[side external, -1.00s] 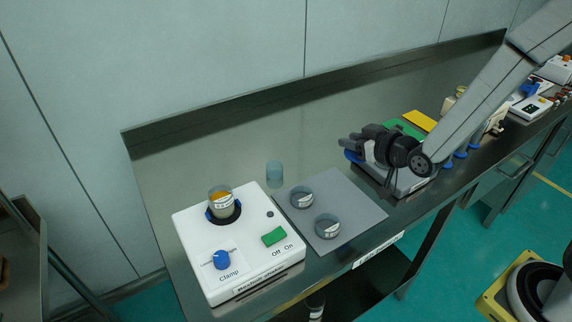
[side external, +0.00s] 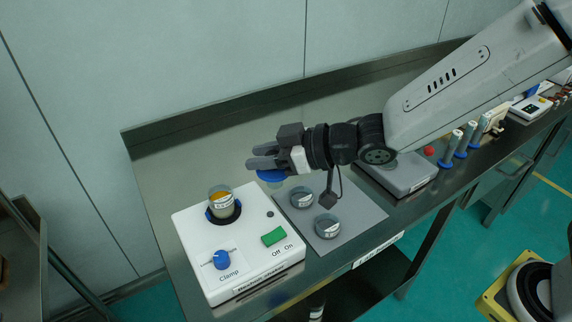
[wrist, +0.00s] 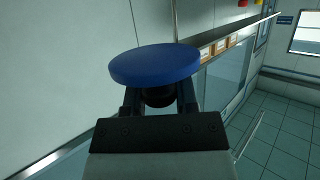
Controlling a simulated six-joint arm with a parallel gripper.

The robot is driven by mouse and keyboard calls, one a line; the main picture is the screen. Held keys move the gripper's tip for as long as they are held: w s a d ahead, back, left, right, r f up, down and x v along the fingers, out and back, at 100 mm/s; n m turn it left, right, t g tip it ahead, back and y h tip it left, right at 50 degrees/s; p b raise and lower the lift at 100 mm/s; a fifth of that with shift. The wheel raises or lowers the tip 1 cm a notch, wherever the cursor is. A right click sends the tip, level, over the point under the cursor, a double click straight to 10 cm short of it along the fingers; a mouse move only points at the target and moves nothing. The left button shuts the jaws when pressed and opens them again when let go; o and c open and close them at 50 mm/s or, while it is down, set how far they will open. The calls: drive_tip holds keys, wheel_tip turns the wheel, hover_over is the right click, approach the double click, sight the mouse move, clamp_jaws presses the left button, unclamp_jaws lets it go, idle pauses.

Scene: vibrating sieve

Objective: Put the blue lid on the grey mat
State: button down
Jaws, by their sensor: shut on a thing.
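My gripper (side external: 264,157) is shut on the blue lid (side external: 271,175) and holds it above the bench, at the back left of the grey mat. In the wrist view the blue lid (wrist: 155,65) is a flat round disc with a dark knob between my fingers. The grey mat (side external: 365,212) lies flat on the bench. Two grey labelled rings (side external: 301,197) (side external: 327,226) stand on its left part. The clear bluish cylinder seen earlier behind the mat is hidden by my gripper and the lid.
A white shaker machine (side external: 190,237) with a labelled cup (side external: 221,203), a blue clamp knob (side external: 222,260) and a green switch (side external: 274,236) stands left of the mat. A grey device (side external: 401,176) stands to the right.

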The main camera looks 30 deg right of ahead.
drive_tip(key=shift+w, duration=0.1)
drive_tip(key=shift+w+a+f, duration=0.95)
drive_tip(key=shift+w+f, duration=0.5)
drive_tip(key=shift+w, duration=0.45)
drive_tip(key=shift+w+a+f, duration=1)
drive_tip(key=shift+w+f, duration=0.45)
drive_tip(key=shift+w, duration=0.4)
drive_tip(key=shift+w+a+f, duration=0.95)
drive_tip(key=shift+w+f, duration=0.5)
drive_tip(key=shift+w, duration=0.45)
drive_tip(key=shift+f, duration=0.1)
drive_tip(key=shift+w+a+f, duration=0.2)
drive_tip(key=shift+w+f, duration=0.15)
drive_tip(key=shift+f, duration=0.05)
drive_tip(key=shift+w+f, duration=0.15)
drive_tip(key=shift+f, duration=1.35)
drive_tip(key=shift+f, duration=0.2)
